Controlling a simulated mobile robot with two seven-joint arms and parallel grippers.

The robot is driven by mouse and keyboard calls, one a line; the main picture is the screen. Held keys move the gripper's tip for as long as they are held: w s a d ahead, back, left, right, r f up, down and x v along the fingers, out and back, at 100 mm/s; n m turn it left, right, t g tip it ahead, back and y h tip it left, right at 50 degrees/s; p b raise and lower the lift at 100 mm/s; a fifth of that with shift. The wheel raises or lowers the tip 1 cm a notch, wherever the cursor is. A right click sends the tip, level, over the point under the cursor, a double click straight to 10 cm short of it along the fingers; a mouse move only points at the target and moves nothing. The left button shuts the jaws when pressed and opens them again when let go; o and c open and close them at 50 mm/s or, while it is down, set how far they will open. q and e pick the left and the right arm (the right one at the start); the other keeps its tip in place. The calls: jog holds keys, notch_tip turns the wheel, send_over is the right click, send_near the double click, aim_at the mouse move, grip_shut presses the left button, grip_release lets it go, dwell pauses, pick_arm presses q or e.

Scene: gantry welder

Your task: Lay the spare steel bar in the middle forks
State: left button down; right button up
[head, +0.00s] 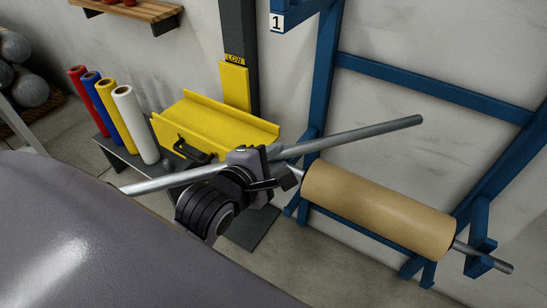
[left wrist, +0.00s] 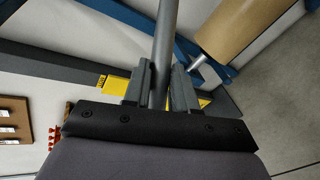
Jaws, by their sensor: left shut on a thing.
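The spare steel bar (head: 362,135) is a long grey rod. It slants across the head view, its right end raised in front of the blue rack (head: 324,75). In the left wrist view the bar (left wrist: 166,40) runs up and away from between the jaws (left wrist: 172,85). A blue arm with a label "1" (head: 277,22) shows at the top; I cannot tell whether it belongs to the middle forks. The lower forks (head: 480,240) carry a brown roll on its own bar. My right gripper is not in view.
The brown roll (head: 378,208) lies below the held bar. A yellow lift cradle (head: 215,125) on a dark post stands behind my gripper. Red, blue, yellow and white rolls (head: 135,125) stand at left. A wooden shelf (head: 140,12) is on the wall.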

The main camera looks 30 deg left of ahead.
pick_arm(q)
notch_tip(320, 180, up, 4)
jog(key=shift+f+p, duration=0.25)
jog(key=shift+p, duration=0.6)
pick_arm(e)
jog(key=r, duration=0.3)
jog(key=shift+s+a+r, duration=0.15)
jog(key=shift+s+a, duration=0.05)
pick_arm(q)
jog(key=shift+a, duration=0.15)
